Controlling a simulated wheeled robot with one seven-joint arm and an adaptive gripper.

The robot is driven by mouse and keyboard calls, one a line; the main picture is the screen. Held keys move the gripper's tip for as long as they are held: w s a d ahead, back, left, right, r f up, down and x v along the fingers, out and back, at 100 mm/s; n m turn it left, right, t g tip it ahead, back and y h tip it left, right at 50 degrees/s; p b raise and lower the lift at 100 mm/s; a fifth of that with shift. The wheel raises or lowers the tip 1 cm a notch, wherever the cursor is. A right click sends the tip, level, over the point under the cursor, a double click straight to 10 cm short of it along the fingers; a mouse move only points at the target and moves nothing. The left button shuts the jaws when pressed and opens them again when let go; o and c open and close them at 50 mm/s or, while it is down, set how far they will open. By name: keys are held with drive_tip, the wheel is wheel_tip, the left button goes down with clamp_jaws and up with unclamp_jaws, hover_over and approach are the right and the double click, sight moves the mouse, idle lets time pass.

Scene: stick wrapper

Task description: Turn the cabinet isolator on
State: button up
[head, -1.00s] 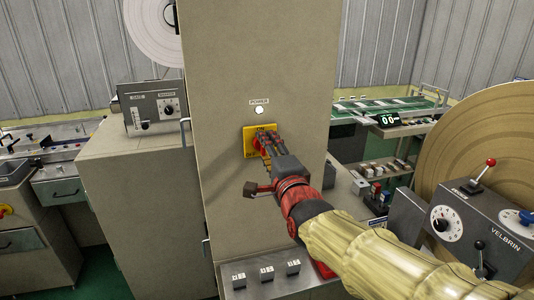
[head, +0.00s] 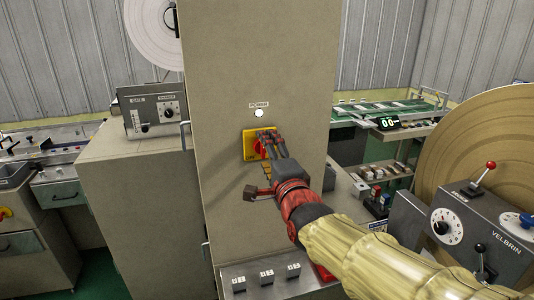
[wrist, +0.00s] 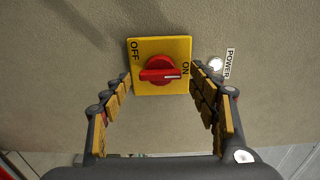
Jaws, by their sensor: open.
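The cabinet isolator is a red rotary knob (wrist: 160,75) on a square yellow plate (wrist: 145,48), on the front of the tall cabinet. In the wrist view the knob's handle lies level, with its white mark pointing right to the word ON. OFF is at the plate's upper left. My gripper (wrist: 163,88) is open, its fingers to either side of the knob with gaps visible. In the head view my gripper (head: 267,138) is in front of the yellow plate (head: 249,136) and partly hides the knob (head: 258,147). A white round lamp (head: 259,113) labelled POWER is above it.
A grey control box (head: 153,110) stands on the lower cabinet at left. A panel with several switches (head: 267,274) lies below my arm. At right are a large tan roll (head: 480,130) and a grey lever box (head: 470,225).

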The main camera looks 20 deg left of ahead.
drive_tip(key=v, duration=1.2)
drive_tip(key=shift+a, duration=0.1)
drive_tip(key=s+d+f+n+g+h, duration=0.25)
drive_tip(key=s+f+n, duration=0.2)
drive_tip(key=f, duration=0.45)
drive_tip(key=s+d+f+n+g+h, duration=0.2)
drive_tip(key=s+d+f+n+g, duration=0.15)
drive_tip(key=f+n, duration=0.35)
drive_tip(key=s+d+f+g+h, duration=0.1)
drive_tip(key=s+d, duration=0.5)
drive_tip(key=d, duration=0.6)
drive_tip(key=s+d+f+g+h, duration=0.2)
drive_tip(key=s+d, duration=0.4)
drive_tip(key=d, duration=0.6)
drive_tip(key=shift+f+g+h, duration=0.3)
drive_tip(key=shift+f+h, duration=0.45)
drive_tip(key=shift+h, duration=0.3)
